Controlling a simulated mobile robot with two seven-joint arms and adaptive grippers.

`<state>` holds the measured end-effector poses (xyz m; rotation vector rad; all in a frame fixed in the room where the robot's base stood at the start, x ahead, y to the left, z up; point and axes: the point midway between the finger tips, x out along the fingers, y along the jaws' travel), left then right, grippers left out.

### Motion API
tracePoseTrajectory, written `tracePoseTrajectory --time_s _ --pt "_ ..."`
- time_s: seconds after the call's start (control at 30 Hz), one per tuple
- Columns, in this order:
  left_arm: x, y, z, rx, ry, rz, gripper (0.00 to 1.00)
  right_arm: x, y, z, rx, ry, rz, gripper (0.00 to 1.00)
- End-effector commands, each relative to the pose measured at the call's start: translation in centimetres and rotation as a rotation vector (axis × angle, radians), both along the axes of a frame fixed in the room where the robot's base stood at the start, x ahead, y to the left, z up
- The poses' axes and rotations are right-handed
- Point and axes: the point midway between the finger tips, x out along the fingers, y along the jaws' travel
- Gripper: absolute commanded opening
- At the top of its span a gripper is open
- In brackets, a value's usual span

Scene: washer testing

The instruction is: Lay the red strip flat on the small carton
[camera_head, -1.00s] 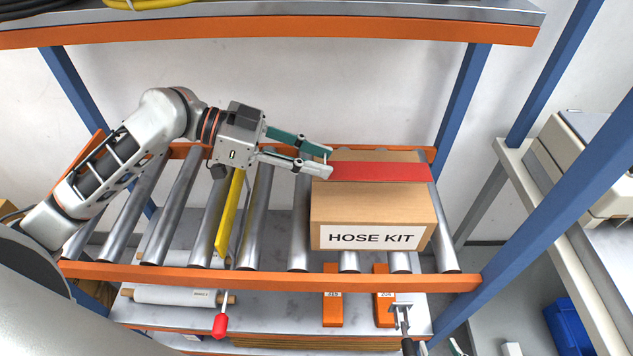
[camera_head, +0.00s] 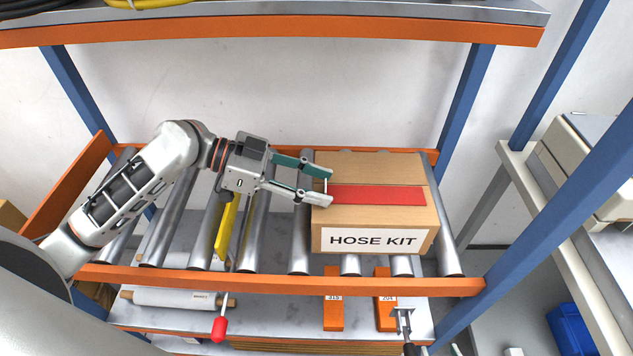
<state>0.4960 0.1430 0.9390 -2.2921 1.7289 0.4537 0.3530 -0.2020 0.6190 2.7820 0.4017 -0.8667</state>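The small carton (camera_head: 330,216), a brown box labelled HOSE KIT, sits on the right part of the roller rack. The red strip (camera_head: 385,196) lies across the carton's top, looking flat and inside its left and right edges. My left gripper (camera_head: 328,186) is at the strip's left end. Its two fingers are spread apart, one behind the other, with the front fingertip at the carton's left edge. Whether a fingertip still touches the strip cannot be told. I cannot make out my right gripper in this view.
Metal rollers (camera_head: 300,240) run left of the carton, behind an orange front rail (camera_head: 250,279). A shelf (camera_head: 300,30) hangs above. Orange boxes (camera_head: 333,312) stand below. Blue posts (camera_head: 465,100) flank the rack.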

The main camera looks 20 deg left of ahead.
Motion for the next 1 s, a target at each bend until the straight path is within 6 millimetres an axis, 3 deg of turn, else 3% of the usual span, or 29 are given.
tracePoseTrajectory --time_s 0.37,0.47,1.0 --pt "0.0 0.0 0.3 -0.001 -0.001 0.001 0.42 0.0 0.0 0.1 -0.001 0.001 0.0 0.4" --pt "-0.1 0.8 0.4 0.002 -0.001 0.003 0.42 -0.1 0.0 -0.2 -0.001 0.003 0.0 0.4" --pt "-2.6 9.2 3.9 0.002 0.003 0.002 0.42 0.1 -0.1 -0.5 -0.006 -0.001 0.002 0.4"
